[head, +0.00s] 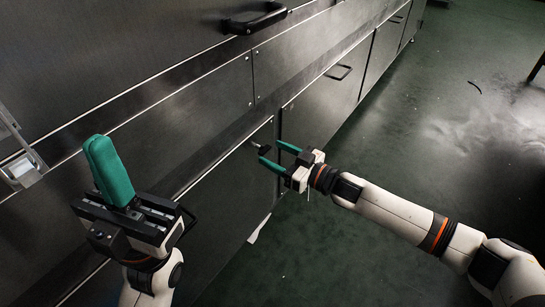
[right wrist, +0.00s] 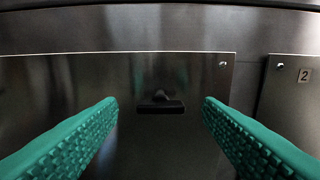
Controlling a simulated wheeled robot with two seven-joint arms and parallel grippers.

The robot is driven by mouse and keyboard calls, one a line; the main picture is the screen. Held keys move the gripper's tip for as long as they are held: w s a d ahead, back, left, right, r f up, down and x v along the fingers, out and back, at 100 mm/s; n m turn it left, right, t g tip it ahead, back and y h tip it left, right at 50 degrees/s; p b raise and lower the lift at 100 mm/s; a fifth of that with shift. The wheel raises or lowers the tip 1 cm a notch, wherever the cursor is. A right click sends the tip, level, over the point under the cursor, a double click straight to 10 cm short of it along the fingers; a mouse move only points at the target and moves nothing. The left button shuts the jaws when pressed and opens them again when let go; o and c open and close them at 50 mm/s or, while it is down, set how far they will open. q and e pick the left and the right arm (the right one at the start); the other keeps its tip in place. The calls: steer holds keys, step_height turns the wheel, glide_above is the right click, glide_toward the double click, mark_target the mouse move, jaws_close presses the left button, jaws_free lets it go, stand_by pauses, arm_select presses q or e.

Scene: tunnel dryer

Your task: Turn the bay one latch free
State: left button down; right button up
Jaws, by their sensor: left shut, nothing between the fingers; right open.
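The bay one latch is a small dark latch (head: 259,147) near the top edge of a steel door panel (head: 236,195). In the right wrist view the latch (right wrist: 161,107) shows as a dark horizontal bar with a small knob, centred between my fingers. My right gripper (head: 271,152) is open, its green fingers pointing at the latch. The fingertips are close to it, one on each side in the wrist view; contact cannot be told. My left gripper (head: 110,172) is shut and empty, its green fingers pointing up, in front of the dryer wall at left.
A door marked 2 (right wrist: 290,105) is to the right of this panel. A black handle (head: 256,19) sticks out above, and another handle (head: 338,72) is further along. A metal bracket (head: 22,166) is at the left edge. The green floor (head: 425,120) at right is mostly clear.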

steer(key=shift+x, duration=0.8)
steer(key=shift+c, duration=0.6)
steer(key=c, duration=0.9)
